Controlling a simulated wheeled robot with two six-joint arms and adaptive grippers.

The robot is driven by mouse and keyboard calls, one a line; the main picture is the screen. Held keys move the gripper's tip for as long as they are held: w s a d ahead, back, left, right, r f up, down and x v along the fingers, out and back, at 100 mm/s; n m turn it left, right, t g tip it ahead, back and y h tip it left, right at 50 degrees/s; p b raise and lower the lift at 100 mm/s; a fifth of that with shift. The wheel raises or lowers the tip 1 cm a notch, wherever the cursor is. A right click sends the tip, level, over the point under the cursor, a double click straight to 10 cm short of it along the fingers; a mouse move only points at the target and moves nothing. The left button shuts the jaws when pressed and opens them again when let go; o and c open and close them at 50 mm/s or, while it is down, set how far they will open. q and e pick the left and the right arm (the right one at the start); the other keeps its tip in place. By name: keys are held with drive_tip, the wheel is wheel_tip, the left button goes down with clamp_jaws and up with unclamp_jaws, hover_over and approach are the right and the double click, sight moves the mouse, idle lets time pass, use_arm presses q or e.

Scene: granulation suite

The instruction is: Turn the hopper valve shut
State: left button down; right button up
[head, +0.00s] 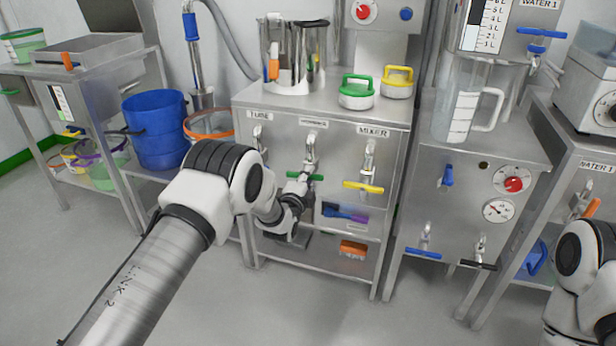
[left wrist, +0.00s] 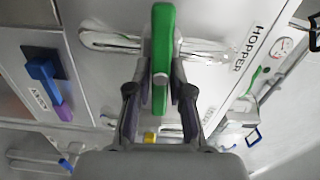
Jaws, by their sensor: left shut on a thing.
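The hopper valve has a green lever handle (head: 319,177) on the middle tap of the steel cabinet front, under a label too small to read in the head view. In the left wrist view the green handle (left wrist: 162,45) stands crosswise to its steel pipe (left wrist: 112,42), beside the label HOPPER (left wrist: 248,48). My left gripper (head: 301,186) is at this handle, and its fingers (left wrist: 160,96) are shut on it from both sides. The gripper hides part of the handle in the head view. My right arm shows at the right edge, but its gripper is out of view.
A purple-and-blue item (head: 345,212) and an orange brush (head: 353,249) sit below. Blue (head: 424,253) and black (head: 478,264) handles jut from the right-hand cabinet.

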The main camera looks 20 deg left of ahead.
use_arm(q)
drive_tip(key=shift+f+m, duration=0.15)
drive_tip(key=shift+m, duration=0.35)
drive_tip(key=c, duration=1)
unclamp_jaws()
drive_tip(key=shift+c, duration=0.2)
drive_tip(key=shift+s, duration=0.15)
drive_tip(key=s, duration=1.1)
drive_tip(key=shift+s+a, duration=0.2)
drive_tip(key=shift+s, duration=0.2)
